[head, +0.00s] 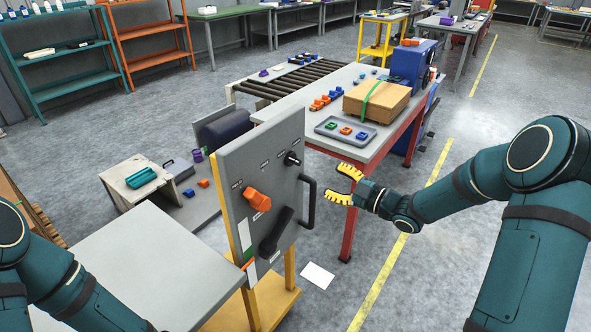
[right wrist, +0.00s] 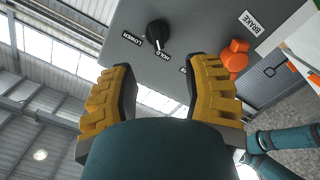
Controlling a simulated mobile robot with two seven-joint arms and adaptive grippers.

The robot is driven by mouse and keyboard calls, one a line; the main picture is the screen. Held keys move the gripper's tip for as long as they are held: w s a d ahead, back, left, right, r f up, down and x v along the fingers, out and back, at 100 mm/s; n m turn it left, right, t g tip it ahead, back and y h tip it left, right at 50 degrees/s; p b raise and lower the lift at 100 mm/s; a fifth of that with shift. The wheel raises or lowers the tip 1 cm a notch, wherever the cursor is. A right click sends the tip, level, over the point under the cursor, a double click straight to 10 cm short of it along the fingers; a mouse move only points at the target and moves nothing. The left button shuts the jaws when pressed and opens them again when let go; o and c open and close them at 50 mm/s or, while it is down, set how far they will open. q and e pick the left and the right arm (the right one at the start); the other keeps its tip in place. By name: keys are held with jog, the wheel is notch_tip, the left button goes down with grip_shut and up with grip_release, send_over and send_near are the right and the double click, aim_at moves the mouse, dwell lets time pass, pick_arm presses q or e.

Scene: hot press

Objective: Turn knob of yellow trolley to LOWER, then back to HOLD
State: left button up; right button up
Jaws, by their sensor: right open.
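The yellow trolley (head: 289,268) carries an upright grey panel. A black knob (head: 292,158) sits near the panel's upper right; it also shows in the right wrist view (right wrist: 157,34), with LOWER and HOLD labels beside it. Its white mark appears to point toward HOLD. My right gripper (head: 345,184) is open and empty, right of the panel and apart from the knob. In the right wrist view its yellow fingers (right wrist: 162,70) are spread, with the knob seen beyond the gap. My left arm enters at lower left; its gripper is outside the frame.
The panel also bears an orange BRAKE control (head: 257,199), a black lever (head: 275,232) and a black side handle (head: 308,201). A red-legged table (head: 349,154) with a box stands behind my right gripper. A grey tabletop (head: 150,262) lies left of the trolley.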

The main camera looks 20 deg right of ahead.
aim_at(299, 162)
jog(key=shift+n+y, duration=0.3)
jog(key=shift+n, duration=0.3)
jog(key=x, duration=0.4)
jog(key=b+x, duration=0.1)
jog(key=x, duration=0.8)
jog(key=shift+w+r, duration=0.25)
jog(key=shift+r, duration=0.1)
jog(key=c, duration=0.8)
